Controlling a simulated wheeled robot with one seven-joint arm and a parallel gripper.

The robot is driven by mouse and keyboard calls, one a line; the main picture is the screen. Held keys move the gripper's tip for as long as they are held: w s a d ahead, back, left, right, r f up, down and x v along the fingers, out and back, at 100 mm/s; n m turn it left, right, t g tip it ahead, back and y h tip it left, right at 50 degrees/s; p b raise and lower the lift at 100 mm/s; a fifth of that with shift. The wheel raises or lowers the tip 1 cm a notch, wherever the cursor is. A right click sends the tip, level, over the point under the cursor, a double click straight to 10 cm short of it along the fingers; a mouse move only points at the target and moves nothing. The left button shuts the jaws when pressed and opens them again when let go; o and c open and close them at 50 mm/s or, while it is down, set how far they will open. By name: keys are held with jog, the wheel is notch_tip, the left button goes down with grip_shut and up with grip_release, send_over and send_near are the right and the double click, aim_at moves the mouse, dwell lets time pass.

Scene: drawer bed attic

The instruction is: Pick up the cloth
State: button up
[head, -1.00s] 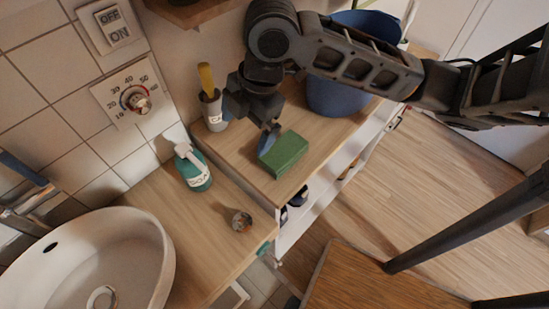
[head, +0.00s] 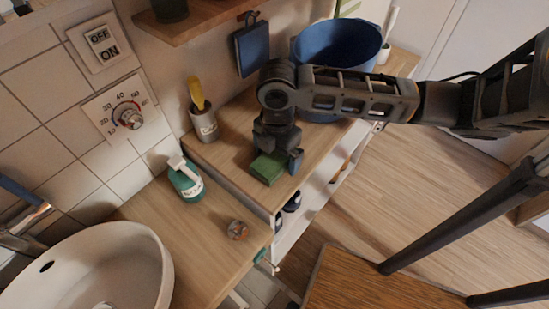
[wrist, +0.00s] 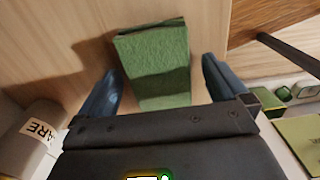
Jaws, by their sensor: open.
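The cloth (head: 268,169) is a green, thick, block-like piece lying on the raised wooden counter near its front edge. It also shows in the wrist view (wrist: 155,55), partly in shadow, with its near end hidden by my gripper. My gripper (head: 277,160) is directly over the cloth, pointing down. In the wrist view my gripper (wrist: 161,75) is open, with one blue finger on each side of the cloth. Gaps show between the fingers and the cloth; contact is not visible.
A grey holder (head: 204,124) with a yellow handle stands left of my gripper. A teal soap bottle (head: 186,181), a small round object (head: 238,230) and a white basin (head: 90,265) are on the lower counter.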

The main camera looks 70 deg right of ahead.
jog(key=shift+c, duration=0.2)
jog(key=c, duration=1)
notch_tip(320, 180, up, 28)
jog(key=shift+f, duration=0.1)
